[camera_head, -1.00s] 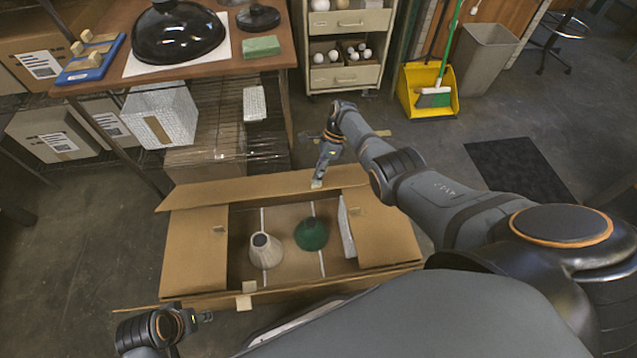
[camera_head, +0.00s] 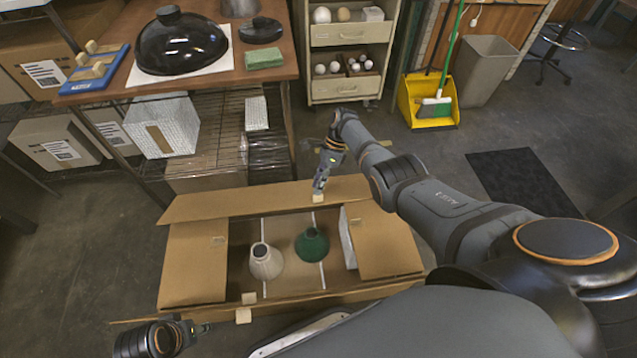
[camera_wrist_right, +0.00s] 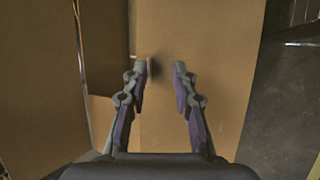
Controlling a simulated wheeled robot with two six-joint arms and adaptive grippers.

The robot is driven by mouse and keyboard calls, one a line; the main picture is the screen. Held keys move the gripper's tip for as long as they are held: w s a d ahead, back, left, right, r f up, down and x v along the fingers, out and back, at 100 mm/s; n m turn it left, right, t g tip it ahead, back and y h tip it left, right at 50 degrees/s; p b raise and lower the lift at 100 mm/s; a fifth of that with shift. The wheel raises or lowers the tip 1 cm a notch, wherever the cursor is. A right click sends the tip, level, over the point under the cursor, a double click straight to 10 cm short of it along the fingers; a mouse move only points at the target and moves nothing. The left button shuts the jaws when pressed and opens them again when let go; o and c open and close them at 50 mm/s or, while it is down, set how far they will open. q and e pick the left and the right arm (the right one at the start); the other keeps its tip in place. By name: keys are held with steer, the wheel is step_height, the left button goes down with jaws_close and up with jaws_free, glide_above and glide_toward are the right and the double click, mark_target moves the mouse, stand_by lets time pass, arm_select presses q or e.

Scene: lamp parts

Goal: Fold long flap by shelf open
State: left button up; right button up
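The open cardboard box stands on the floor by the wire shelf. Its long flap by the shelf (camera_head: 255,201) runs along the box's far side and sticks out past the left end. A small pale tab (camera_head: 318,198) sits on this flap. My right gripper (camera_head: 319,191) is over the flap at the tab. In the right wrist view its fingers (camera_wrist_right: 161,68) are apart, with brown cardboard behind and a small dark edge beside the left fingertip; I cannot tell whether they touch it. My left gripper (camera_head: 207,328) is low at the left, by the near flap, its finger opening unclear.
A white lampshade (camera_head: 265,262) and a green lampshade (camera_head: 311,246) stand inside the box. The short flaps lie at left (camera_head: 193,265) and right (camera_head: 385,240). The wire shelf (camera_head: 225,150) is close behind; a drawer cart (camera_head: 345,88) stands farther back.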

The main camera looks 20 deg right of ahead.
steer(key=v, duration=1.2)
steer(key=shift+d, duration=0.1)
